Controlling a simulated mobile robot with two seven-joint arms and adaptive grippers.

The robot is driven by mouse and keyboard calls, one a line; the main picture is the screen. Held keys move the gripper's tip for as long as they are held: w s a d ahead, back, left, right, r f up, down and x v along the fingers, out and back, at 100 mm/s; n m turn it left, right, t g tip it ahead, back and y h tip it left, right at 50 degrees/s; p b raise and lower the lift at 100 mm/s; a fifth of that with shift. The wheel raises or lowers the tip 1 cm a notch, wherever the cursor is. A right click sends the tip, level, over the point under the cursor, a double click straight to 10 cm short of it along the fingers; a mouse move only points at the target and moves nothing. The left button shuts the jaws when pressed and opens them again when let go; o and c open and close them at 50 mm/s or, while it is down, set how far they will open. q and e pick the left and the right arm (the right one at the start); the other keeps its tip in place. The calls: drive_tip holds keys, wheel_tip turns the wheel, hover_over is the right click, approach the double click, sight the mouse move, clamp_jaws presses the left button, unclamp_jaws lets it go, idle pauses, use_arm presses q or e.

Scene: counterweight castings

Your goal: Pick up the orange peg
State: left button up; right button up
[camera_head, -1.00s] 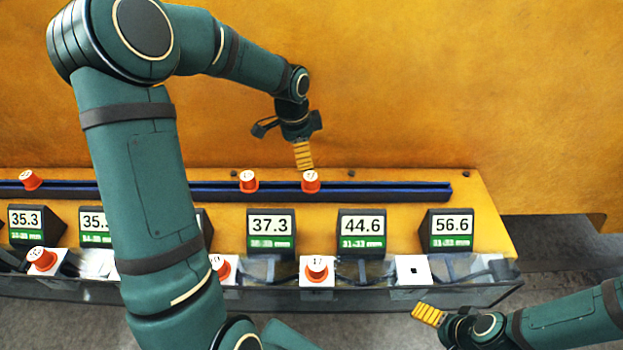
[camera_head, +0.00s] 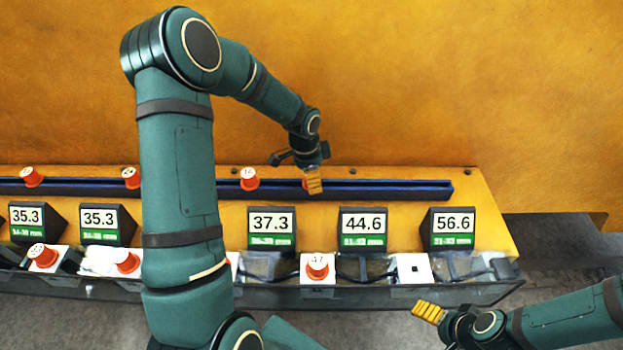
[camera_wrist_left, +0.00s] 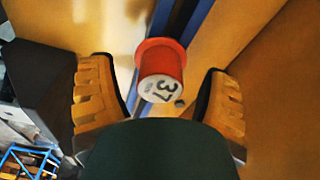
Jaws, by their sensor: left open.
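An orange peg with a white top marked 37 (camera_wrist_left: 160,72) shows in the left wrist view, between the two yellow fingers of my left gripper (camera_wrist_left: 158,95). The fingers are open with a gap on each side of the peg. In the head view my left gripper (camera_head: 314,183) is over the dark blue rail and hides most of this peg (camera_head: 304,184). Other orange pegs (camera_head: 249,179) (camera_head: 131,178) (camera_head: 31,177) stand along the rail. My right gripper (camera_head: 428,313) is at lower right, away from the pegs; its finger gap cannot be made out.
Several displays, such as one reading 44.6 (camera_head: 363,224), stand in front of the rail (camera_head: 400,190). White blocks in the front row hold more orange pegs (camera_head: 317,267); one white block (camera_head: 413,268) has no peg. My left arm hides part of the bench.

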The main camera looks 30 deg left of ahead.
use_arm(q)
drive_tip(key=c, duration=1.3)
drive_tip(key=shift+r, duration=0.1)
wheel_tip(320, 180, up, 10)
drive_tip(key=shift+f, duration=0.1)
drive_tip(key=shift+d, duration=0.15)
